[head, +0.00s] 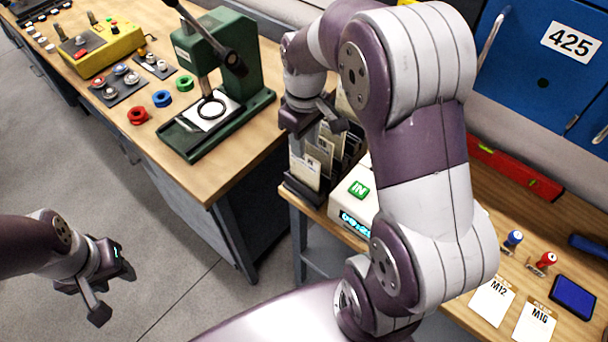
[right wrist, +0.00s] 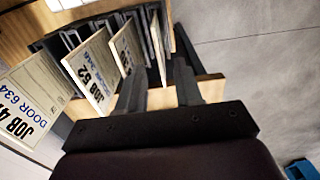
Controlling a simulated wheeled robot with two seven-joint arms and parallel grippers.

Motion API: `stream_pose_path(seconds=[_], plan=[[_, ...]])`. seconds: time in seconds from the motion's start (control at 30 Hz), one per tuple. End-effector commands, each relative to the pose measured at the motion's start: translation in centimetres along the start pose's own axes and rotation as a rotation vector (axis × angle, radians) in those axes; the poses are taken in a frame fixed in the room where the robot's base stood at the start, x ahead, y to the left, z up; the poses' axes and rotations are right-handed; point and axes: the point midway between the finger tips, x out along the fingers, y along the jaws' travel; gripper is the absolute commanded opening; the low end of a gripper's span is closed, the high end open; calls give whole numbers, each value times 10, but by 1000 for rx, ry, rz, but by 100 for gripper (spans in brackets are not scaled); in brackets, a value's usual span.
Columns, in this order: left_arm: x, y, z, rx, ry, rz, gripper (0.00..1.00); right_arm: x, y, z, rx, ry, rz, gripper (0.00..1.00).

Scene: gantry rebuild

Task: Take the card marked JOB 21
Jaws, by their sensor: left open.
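A dark rack (head: 296,187) of upright cards stands at the left end of the right bench, beside the white time-clock box. In the right wrist view, one card reads JOB 4 with its last digit unclear and DOOR 634 (right wrist: 30,103), and another reads JOB 52 (right wrist: 90,70). Other cards (right wrist: 127,50) stand behind them with markings I cannot read. I cannot make out JOB 21. My right gripper (head: 322,117) is over the rack; its fingers (right wrist: 160,88) are apart, with card edges just beyond them. My left gripper (head: 108,280) is open and empty over the floor.
The white box (head: 357,205) with a green IN label is close to the rack. A green press (head: 215,85) stands on the left bench. Cards marked M12 (head: 491,298) and M16 (head: 535,322), stamps and a blue pad (head: 573,297) lie on the right bench.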

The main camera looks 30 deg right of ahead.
Motion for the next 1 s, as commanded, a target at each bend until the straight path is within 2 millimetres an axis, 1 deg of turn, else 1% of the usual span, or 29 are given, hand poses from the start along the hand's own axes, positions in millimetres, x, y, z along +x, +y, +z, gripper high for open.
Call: stream_pose_path(seconds=[0.07,0.2,0.3,0.4,0.57,0.6,0.67,0.7,1.0], plan=[[-6,0,-1,0,-1,0,43,6,0,1,0,-3,-2,35],[-18,0,-2,0,-1,0,43,32,-2,4,0,-5,-3,35],[-18,0,-2,0,-1,0,43,48,-1,3,0,-2,-1,35],[-17,0,-2,0,-1,0,43,54,-1,3,0,0,0,35],[-17,0,-2,0,-1,0,43,54,-1,3,0,0,0,35],[-17,0,-2,0,-1,0,43,54,-1,3,0,0,0,22],[-17,0,-2,0,-1,0,43,54,-1,3,0,0,0,3],[-17,0,-2,0,-1,0,43,54,-1,3,0,0,0,0],[-16,0,-2,0,-1,0,43,53,-1,3,0,1,1,0]])
